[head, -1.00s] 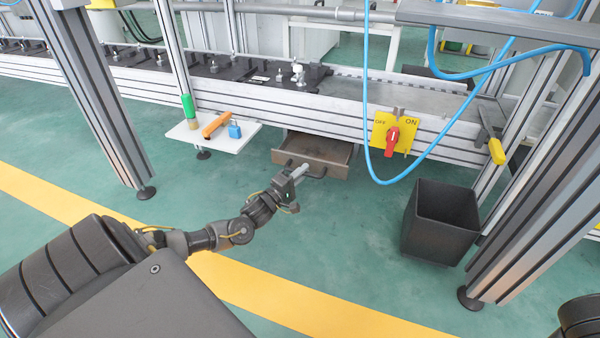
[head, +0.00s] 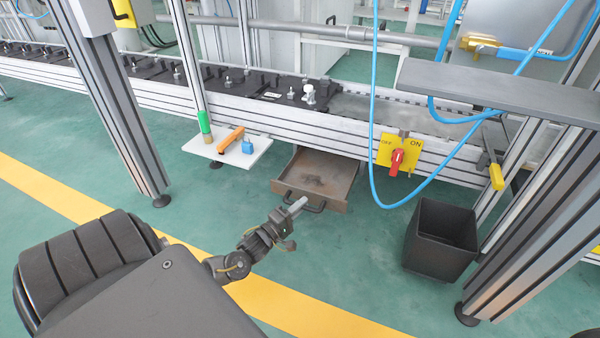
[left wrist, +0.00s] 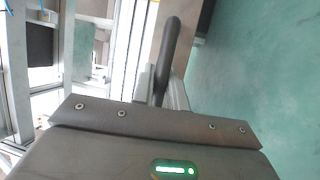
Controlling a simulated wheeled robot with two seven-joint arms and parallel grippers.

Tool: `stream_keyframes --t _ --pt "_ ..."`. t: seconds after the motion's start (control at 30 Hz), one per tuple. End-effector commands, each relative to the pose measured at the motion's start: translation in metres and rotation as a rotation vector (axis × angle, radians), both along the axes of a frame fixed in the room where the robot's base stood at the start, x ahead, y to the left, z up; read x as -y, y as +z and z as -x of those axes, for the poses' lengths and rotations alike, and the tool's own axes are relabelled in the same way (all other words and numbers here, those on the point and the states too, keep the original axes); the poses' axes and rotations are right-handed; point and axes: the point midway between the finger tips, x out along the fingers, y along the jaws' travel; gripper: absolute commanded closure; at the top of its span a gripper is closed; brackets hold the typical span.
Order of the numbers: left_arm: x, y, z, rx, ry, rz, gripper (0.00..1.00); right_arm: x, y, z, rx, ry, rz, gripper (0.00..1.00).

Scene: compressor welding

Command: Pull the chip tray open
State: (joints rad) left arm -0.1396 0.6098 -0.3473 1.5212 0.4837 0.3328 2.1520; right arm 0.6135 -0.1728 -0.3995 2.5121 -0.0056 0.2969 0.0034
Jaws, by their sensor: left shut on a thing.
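The chip tray (head: 330,177) is a brown metal drawer under the conveyor line. It stands well out, and its floor with some dark marks is visible. A black handle (head: 316,209) is on its front wall. The tips of my left gripper (head: 297,206) are at the handle's left part, shut on it. In the left wrist view the dark handle bar (left wrist: 169,50) runs up from between the fingers (left wrist: 162,88) of the gripper. The fingers partly hide the handle. My right gripper is not in view.
A black bin (head: 440,240) stands on the floor to the right. A blue hose (head: 372,150) hangs by the yellow switch plate (head: 398,152). Green floor before the tray is clear.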

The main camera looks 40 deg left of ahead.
Motion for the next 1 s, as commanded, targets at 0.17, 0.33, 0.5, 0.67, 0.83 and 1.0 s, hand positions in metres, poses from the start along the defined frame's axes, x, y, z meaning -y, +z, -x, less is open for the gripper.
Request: stream_keyframes --t 0.17,0.33,0.5,0.67,0.83,1.0 --pt "0.000 0.000 -0.001 0.001 0.000 0.000 0.82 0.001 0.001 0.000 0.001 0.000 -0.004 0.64" --pt "0.000 0.000 -0.001 0.001 0.000 0.000 0.64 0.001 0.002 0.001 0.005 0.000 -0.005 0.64" --pt "0.000 0.000 -0.001 0.001 0.000 0.000 0.64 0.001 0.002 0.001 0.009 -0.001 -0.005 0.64" --pt "-0.001 0.000 0.005 -0.001 0.001 0.001 0.64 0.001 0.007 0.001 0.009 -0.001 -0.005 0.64" --pt "-0.002 -0.002 0.031 -0.005 0.002 0.002 0.64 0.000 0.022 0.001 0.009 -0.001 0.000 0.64" --pt "-0.004 -0.008 0.066 -0.004 0.002 0.002 0.64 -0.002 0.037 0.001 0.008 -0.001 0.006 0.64"
